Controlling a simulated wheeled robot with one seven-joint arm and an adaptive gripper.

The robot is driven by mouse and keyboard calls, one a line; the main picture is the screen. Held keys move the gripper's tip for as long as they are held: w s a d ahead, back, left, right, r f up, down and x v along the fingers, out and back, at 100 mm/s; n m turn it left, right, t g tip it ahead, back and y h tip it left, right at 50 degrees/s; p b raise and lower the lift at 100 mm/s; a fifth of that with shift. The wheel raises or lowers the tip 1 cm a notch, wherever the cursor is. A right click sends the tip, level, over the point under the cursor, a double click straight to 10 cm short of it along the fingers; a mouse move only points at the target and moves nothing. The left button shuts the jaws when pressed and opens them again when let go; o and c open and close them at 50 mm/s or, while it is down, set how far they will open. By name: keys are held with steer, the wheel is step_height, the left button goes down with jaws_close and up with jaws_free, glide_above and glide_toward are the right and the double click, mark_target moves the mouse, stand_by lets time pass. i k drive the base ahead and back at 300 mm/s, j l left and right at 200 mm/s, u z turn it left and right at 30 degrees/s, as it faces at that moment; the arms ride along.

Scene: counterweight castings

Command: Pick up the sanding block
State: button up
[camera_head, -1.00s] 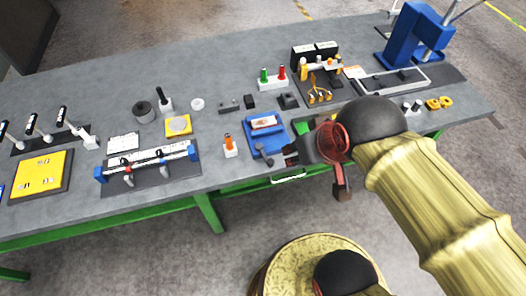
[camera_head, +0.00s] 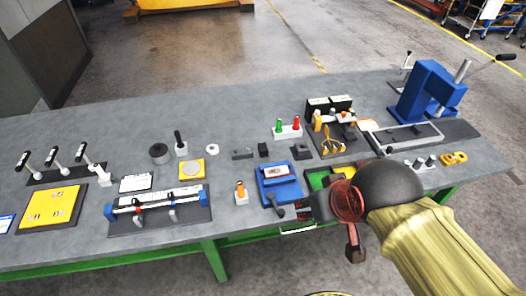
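I cannot tell for sure which thing is the sanding block. Several small dark blocks lie mid-table: a long grey one (camera_head: 242,154), a small black one (camera_head: 263,149) and a dark notched one (camera_head: 301,152). My wrist hides part of the table to the right.
An orange-topped peg (camera_head: 240,190) stands left of the blue fixture. A rail fixture (camera_head: 160,212) and yellow plate (camera_head: 52,207) are farther left. A blue press (camera_head: 428,92) stands at the back right.

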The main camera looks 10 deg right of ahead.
mark_target(262, 148)
steer(key=i+j+z, duration=0.2)
steer(key=i+j, duration=0.2)
steer(key=j, duration=0.2)
steer(key=i+j+z, duration=0.1)
steer(key=j, duration=0.25)
steer(key=i+j+z, duration=0.1)
steer(key=i+j, duration=0.15)
steer(key=j, duration=0.1)
